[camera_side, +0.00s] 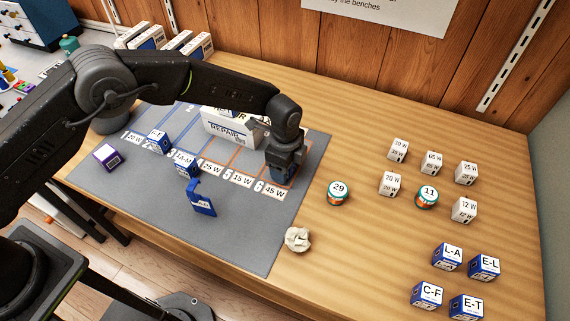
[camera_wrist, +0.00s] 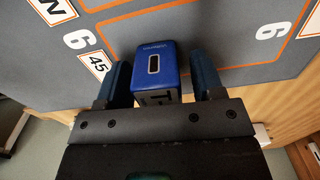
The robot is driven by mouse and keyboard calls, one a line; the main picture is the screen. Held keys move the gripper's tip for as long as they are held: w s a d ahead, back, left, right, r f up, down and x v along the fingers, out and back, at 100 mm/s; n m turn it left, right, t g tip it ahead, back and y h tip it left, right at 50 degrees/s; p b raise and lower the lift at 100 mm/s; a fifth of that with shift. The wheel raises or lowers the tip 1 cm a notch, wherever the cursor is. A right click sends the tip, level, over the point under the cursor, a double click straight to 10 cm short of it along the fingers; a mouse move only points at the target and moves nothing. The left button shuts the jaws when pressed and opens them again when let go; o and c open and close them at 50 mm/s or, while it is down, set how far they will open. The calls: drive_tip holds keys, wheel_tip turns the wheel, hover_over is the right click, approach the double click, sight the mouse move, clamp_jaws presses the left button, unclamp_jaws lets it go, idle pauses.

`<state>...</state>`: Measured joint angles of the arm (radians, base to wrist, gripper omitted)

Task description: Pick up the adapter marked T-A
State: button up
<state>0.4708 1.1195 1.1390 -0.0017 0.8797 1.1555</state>
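In the wrist view a blue adapter (camera_wrist: 158,62) with a slot in its top stands on the grey mat by the slot marked 6, 45. The mark on its near white end is cut off; a T seems to show, the rest I cannot read. My gripper (camera_wrist: 160,85) is open, with one finger on each side of the adapter and gaps between. In the side view my gripper (camera_side: 284,175) is low over the mat's right end, by the 45 W label (camera_side: 271,191), and mostly hides that adapter.
A white REPAIR box (camera_side: 222,128) stands just left of my gripper. Blue adapters (camera_side: 184,164) and a blue upright holder (camera_side: 202,198) are on the mat (camera_side: 235,235). Adapters L-A (camera_side: 447,256), E-L, C-F and E-T stand far right. Crumpled paper (camera_side: 297,239) lies in front.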

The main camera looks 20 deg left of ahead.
drive_tip(key=c, duration=0.8)
drive_tip(key=shift+r, duration=0.1)
